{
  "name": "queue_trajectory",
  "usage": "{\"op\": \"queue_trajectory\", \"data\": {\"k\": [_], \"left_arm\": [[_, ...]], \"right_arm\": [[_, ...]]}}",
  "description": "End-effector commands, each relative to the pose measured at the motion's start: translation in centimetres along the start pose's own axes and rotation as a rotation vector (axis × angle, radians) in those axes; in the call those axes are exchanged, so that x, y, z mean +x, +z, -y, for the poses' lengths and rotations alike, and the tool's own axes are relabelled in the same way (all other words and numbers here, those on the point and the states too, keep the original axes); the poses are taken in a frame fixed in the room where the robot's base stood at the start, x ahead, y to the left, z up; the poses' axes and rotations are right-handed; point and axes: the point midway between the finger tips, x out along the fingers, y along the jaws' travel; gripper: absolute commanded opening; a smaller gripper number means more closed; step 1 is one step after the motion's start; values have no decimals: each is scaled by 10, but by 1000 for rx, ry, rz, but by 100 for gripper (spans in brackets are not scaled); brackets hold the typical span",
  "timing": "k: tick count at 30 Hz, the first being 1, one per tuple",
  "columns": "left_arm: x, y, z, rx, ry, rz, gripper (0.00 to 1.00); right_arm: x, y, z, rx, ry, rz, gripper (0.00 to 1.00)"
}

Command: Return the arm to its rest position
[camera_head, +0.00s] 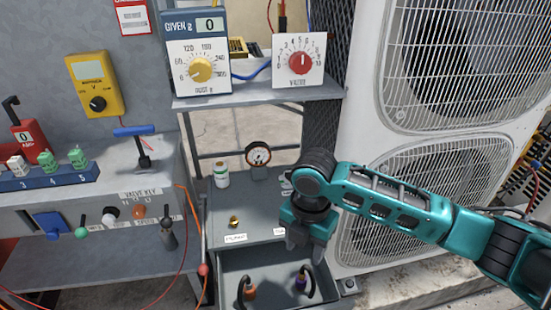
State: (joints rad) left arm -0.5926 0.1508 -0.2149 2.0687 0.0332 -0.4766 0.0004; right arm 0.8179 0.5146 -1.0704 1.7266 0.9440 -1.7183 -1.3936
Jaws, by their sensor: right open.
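My right arm, teal and black, comes in from the right edge and crosses in front of the condenser unit. My right gripper (305,238) points down over the right part of the small grey shelf and the back edge of the open drawer. Its jaws are open, and I see nothing held between them. The gripper hides part of the shelf and a label there. My left gripper is not in view.
The white condenser (372,110) stands behind the arm. An open grey drawer (232,262) holds items with black handles. A gauge (258,155), a small white bottle (221,176) and a brass fitting (234,222) sit on the shelf. A dial box (299,82) is above.

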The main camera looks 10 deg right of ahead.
Motion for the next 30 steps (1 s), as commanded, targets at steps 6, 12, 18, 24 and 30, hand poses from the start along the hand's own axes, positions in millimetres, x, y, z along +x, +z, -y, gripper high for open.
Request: {"op": "queue_trajectory", "data": {"k": [6, 12, 18, 24, 30], "left_arm": [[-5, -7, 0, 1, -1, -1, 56], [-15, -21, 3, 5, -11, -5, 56], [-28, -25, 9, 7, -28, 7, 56], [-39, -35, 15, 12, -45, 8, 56], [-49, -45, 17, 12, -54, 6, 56]], "right_arm": [[6, -16, -10, 84, 75, -41, 53], [15, -56, -38, 428, 319, -188, 53], [15, -72, -47, 871, 545, -353, 53], [15, -66, -19, 1324, 728, -475, 53], [15, -52, 43, 1712, 894, -524, 53]]}}
